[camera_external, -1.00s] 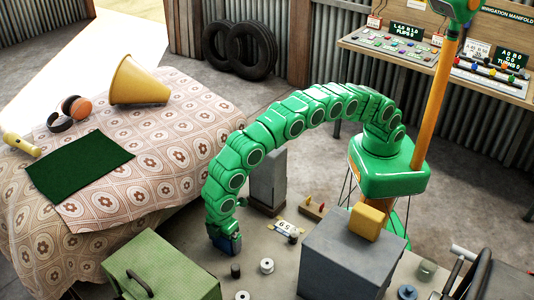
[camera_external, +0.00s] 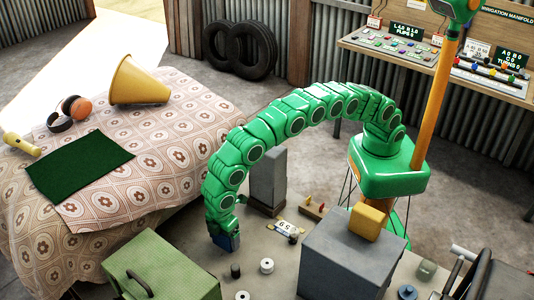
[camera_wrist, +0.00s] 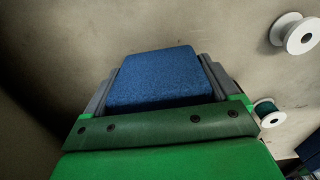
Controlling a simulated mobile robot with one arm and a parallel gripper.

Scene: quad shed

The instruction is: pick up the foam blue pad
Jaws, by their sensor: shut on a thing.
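The foam blue pad (camera_wrist: 160,76) fills the space between the two fingers of my gripper (camera_wrist: 160,85) in the wrist view. My gripper is shut on it, with a grey finger against each side. In the external view, my gripper (camera_external: 228,240) points down at the end of the green arm, low over the grey bench top. Only a small dark blue part of the pad (camera_external: 233,243) shows there. I cannot tell whether the pad touches the bench top.
A white spool (camera_external: 267,265) and a dark cylinder (camera_external: 235,271) stand close to my gripper. A green metal box (camera_external: 165,270) is to the left, and a large grey block (camera_external: 345,260) is to the right. A grey upright block (camera_external: 268,178) stands behind.

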